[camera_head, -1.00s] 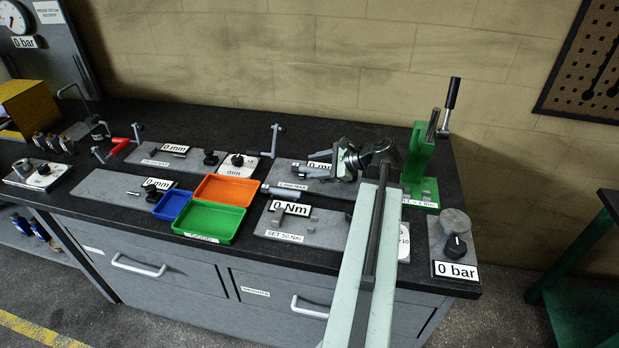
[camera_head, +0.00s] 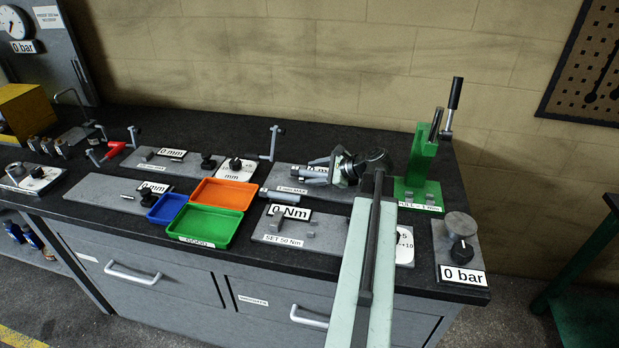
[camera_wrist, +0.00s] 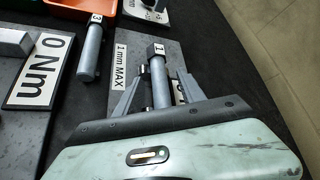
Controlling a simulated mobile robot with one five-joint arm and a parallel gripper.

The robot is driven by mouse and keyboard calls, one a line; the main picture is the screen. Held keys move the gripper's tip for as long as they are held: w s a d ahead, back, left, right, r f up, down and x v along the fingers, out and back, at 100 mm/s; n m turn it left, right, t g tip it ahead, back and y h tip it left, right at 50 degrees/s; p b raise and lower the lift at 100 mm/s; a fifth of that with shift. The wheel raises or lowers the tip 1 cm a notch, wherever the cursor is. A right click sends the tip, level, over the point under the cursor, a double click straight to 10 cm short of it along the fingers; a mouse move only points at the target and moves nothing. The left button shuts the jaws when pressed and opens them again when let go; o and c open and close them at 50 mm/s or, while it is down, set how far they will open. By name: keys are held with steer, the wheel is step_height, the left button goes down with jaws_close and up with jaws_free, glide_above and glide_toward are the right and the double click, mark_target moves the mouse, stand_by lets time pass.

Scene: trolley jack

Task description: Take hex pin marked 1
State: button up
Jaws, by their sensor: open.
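The hex pin marked 1 (camera_wrist: 158,82) is a grey pin with a dark hex head bearing a white 1. In the wrist view it lies between the two fingers of my open gripper (camera_wrist: 158,72), with a gap on each side; I cannot tell whether the fingers are down at its height. Its lower end is hidden by my gripper body. It lies over the grey plate labelled 1 mm MAX (camera_wrist: 120,70). In the head view my gripper covers part of that plate.
Another pin, marked 3 (camera_wrist: 92,52), lies to the left near the orange tray (camera_head: 224,194). A green tray (camera_head: 207,226) and a blue tray (camera_head: 167,208) stand beside it. A green press (camera_head: 421,165) stands right of my gripper. The 0 Nm plate (camera_head: 270,228) lies in front.

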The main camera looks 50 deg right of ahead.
jaws_close()
stand_by(1.4)
